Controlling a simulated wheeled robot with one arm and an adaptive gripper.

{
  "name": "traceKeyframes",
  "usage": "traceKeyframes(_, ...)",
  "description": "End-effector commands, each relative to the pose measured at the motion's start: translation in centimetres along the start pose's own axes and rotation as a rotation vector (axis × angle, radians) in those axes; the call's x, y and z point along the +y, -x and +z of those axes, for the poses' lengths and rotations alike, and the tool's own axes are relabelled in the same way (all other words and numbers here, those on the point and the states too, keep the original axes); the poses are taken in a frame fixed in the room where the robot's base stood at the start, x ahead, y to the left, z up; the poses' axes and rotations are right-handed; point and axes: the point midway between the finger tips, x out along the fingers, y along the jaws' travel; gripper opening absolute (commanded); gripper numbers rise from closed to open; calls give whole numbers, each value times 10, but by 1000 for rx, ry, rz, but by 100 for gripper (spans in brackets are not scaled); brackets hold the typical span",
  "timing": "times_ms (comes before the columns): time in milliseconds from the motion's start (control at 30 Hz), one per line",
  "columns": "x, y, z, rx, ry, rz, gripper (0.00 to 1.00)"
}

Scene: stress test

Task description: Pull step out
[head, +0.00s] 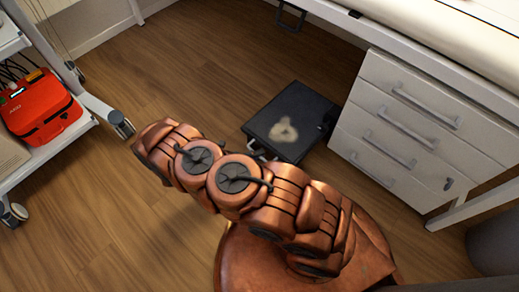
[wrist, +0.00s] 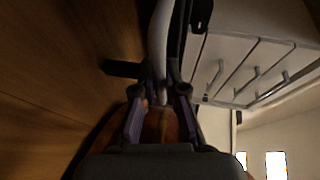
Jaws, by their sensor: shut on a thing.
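The step (head: 284,108) is a low, dark platform with a pale beige patch on top. It sits on the wooden floor beside the white drawer unit in the head view. My gripper (head: 258,154) is at the step's near edge, mostly hidden behind my copper-coloured arm. In the wrist view my gripper (wrist: 160,95) has its two fingers on either side of a grey bar, which seems to be part of the step. It is shut on that part; the exact contact is dark and hard to see.
The white drawer unit (head: 400,123) stands close to the right of the step, under a white-framed bed or table. A trolley with a red bag (head: 40,108) stands at the left. The wooden floor (head: 190,75) left of the step is clear.

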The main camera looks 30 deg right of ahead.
Motion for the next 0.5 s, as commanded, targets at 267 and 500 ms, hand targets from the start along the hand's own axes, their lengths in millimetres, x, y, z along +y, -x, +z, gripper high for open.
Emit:
traceKeyframes(267,1,4,-4,17,-5,4,0)
traceKeyframes(500,1,4,-4,17,-5,4,0)
